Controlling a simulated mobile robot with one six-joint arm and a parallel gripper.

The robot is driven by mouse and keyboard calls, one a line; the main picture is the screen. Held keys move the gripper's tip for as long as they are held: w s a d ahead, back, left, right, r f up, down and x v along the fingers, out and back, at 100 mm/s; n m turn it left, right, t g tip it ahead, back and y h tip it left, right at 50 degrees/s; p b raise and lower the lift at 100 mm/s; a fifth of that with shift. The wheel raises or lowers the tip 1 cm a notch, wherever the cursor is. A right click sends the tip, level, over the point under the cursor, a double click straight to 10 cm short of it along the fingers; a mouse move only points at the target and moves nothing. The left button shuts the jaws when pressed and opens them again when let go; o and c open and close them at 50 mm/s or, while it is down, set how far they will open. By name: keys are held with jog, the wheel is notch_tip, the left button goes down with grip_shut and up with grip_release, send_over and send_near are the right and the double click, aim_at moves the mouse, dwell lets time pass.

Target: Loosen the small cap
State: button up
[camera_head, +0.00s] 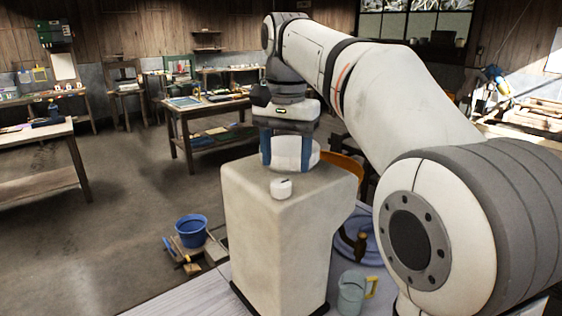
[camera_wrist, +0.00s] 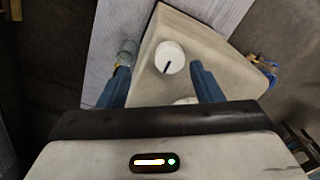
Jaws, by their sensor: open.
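The small cap (camera_head: 281,188) is a short white knob on top of a tall beige mould block (camera_head: 262,240), near its front edge. In the wrist view the small cap (camera_wrist: 170,57) shows a dark stripe and lies beyond the fingers. A wider white cap (camera_head: 290,160) sits behind it on the block; only a sliver of this wider cap (camera_wrist: 187,101) shows in the wrist view, the rest hidden by my gripper body. My gripper (camera_head: 287,162) is open, its blue fingers over the wider cap. Whether they touch it I cannot tell.
A grey mug (camera_head: 350,293) with a yellow handle stands on the table (camera_head: 190,300) right of the block. A blue bucket (camera_head: 191,231) and tools are on the floor at left. Workbenches line the back. The air above the small cap is clear.

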aim_at(281, 183)
jog(key=shift+w+a+r, duration=0.45)
jog(key=shift+w+r, duration=0.3)
jog(key=shift+w, duration=0.05)
notch_tip(281, 183, down, 7)
jog(key=shift+f+b, duration=0.2)
jog(key=shift+b, duration=0.3)
jog(key=shift+d, duration=0.15)
jog(key=c, duration=1)
